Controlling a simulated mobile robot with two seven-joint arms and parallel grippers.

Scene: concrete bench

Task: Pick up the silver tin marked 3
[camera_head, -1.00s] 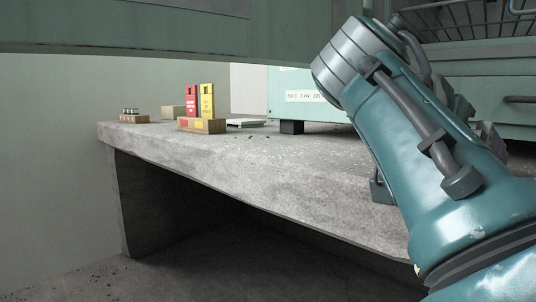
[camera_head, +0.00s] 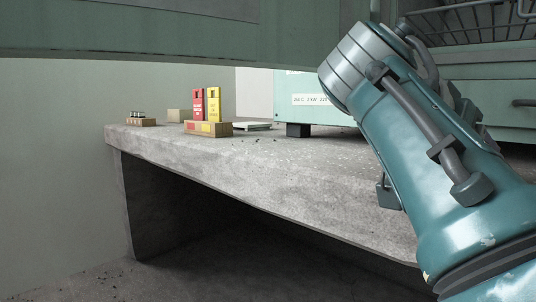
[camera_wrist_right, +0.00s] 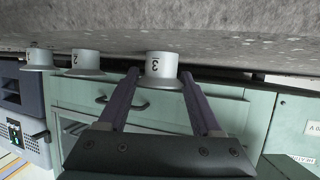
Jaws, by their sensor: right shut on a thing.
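The silver tin marked 3 (camera_wrist_right: 161,69) shows in the right wrist view, a short cylinder with a wider flange at its lower edge in the picture. My right gripper (camera_wrist_right: 160,76) is shut on it, with one dark finger on each side. I cannot tell whether the tin touches a surface. A silver tin marked 2 (camera_wrist_right: 85,62) and another silver tin (camera_wrist_right: 38,58) are to its left, clear of the fingers. In the head view my right arm comes in from the right, its gripper and the tins not visible. My left gripper is not in view.
In the head view, a concrete bench (camera_head: 260,180) carries a wooden block (camera_head: 208,129) with a red card (camera_head: 198,105) and a yellow card (camera_head: 214,104), a small rack (camera_head: 140,121) and a pale green box (camera_head: 330,112). Green drawers (camera_wrist_right: 235,105) show in the wrist view.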

